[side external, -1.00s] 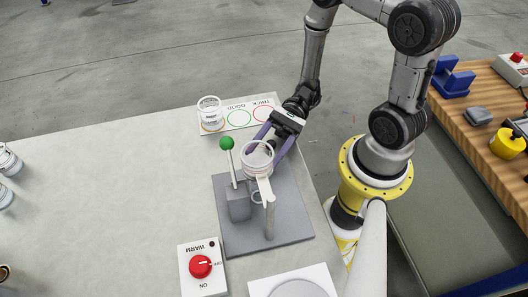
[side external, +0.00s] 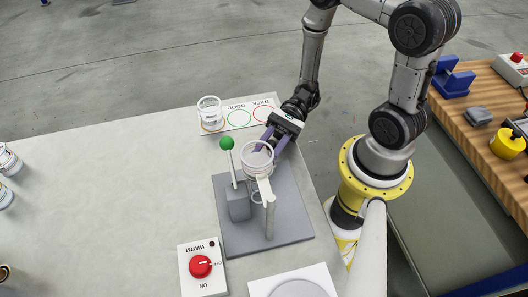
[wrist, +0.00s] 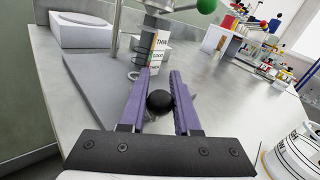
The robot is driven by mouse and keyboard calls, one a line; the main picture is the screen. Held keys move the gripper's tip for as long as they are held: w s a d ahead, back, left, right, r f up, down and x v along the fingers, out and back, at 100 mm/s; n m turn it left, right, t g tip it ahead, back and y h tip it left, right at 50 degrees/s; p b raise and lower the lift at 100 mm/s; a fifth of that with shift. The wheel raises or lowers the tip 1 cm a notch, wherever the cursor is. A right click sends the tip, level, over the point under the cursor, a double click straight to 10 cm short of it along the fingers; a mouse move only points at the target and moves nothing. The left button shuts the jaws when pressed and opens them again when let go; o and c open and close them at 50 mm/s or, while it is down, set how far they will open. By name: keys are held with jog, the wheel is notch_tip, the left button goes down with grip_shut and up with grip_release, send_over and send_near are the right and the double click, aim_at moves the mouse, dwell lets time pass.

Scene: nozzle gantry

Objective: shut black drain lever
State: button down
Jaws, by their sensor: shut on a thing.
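The black drain lever shows as a round black knob (wrist: 160,102) in the wrist view, between my purple fingers. My gripper (wrist: 160,86) is shut on this knob, one finger at each side. In the side external view my gripper (side external: 270,143) is at the far side of the clear cup (side external: 257,158) on the stand. The knob is hidden there by the fingers and cup. The rest of the lever cannot be made out in either view.
A green-knobbed lever (side external: 227,144) stands close left of the cup on the grey base plate (side external: 290,215). A white jar (side external: 209,110) stands on the marked card (side external: 239,118) behind. A WARM switch box (side external: 202,268) is in front. The table's left is mostly clear.

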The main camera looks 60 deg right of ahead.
jog(key=shift+t, duration=0.4)
jog(key=m+t, duration=0.1)
jog(key=t, duration=0.1)
jog(key=m+t, duration=0.2)
jog(key=shift+s+d+t+h, duration=0.1)
jog(key=shift+d+t+h, duration=0.2)
jog(key=shift+d, duration=0.1)
jog(key=shift+s+d+m+t+h, duration=0.15)
jog(key=shift+m+t+h, duration=0.45)
jog(key=shift+m+t, duration=0.55)
jog(key=shift+s+d+m+t+h, duration=0.15)
jog(key=shift+m+t+h, duration=0.6)
jog(key=shift+t, duration=0.6)
jog(key=shift+w+m+t, duration=0.1)
jog(key=shift+m+t, duration=0.2)
jog(key=c, duration=0.6)
grip_release()
jog(key=shift+c, duration=0.2)
jog(key=shift+v, duration=2.4)
notch_tip(320, 180, up, 7)
